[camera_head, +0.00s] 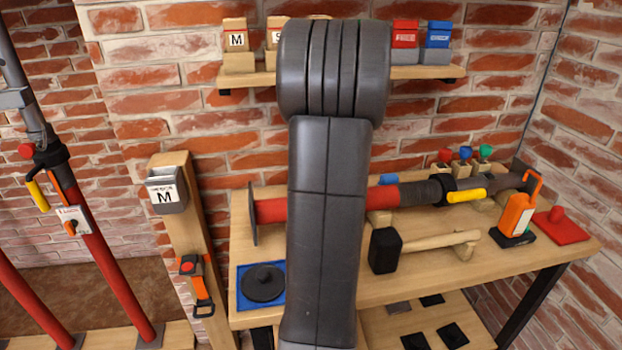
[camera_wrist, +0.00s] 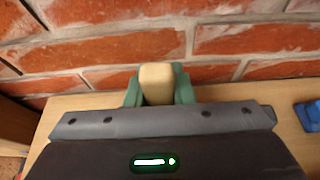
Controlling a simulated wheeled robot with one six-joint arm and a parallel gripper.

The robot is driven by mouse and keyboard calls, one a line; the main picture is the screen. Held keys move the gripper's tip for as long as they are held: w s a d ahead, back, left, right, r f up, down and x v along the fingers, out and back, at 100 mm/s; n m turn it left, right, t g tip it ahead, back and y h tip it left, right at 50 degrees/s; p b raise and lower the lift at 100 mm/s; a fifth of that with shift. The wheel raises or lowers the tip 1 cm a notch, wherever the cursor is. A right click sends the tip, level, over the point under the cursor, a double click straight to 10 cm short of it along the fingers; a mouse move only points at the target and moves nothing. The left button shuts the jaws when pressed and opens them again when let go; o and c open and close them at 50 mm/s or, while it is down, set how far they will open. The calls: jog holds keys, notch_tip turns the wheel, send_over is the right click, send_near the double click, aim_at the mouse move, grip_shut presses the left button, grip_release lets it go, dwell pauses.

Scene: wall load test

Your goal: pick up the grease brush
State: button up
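In the wrist view, a pale wooden block-like piece (camera_wrist: 156,84) with a rounded top stands between the green fingers of my gripper (camera_wrist: 158,90). It looks like the handle of the grease brush; no bristles show, and its lower part is hidden behind the gripper body. The fingers lie close against both its sides, with no clear gap, so my gripper appears shut on it. It is close to the brick wall, over the wooden bench. In the head view my own arm hides the gripper and this piece.
The bench (camera_head: 415,285) carries a long red-and-grey prop (camera_head: 415,193), a black-headed mallet (camera_head: 384,250), an orange tool (camera_head: 517,215) and a black disc (camera_head: 263,283) on a blue mat. A shelf (camera_head: 430,72) with small boxes is above. A blue object (camera_wrist: 310,116) lies right of the gripper.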

grip_shut()
jog(key=shift+r, duration=0.15)
jog(key=shift+r+p, duration=0.5)
jog(key=shift+r, duration=0.15)
notch_tip(320, 180, up, 6)
jog(key=p, duration=0.4)
jog(key=w+d, duration=0.1)
jog(key=d, duration=0.8)
jog(key=w+d, duration=0.2)
jog(key=d, duration=0.6)
jog(key=shift+w+d+f, duration=0.25)
jog(key=shift+d+f, duration=0.05)
jog(key=shift+d, duration=0.05)
jog(key=shift+a+p, duration=0.15)
jog(key=shift+p, duration=0.25)
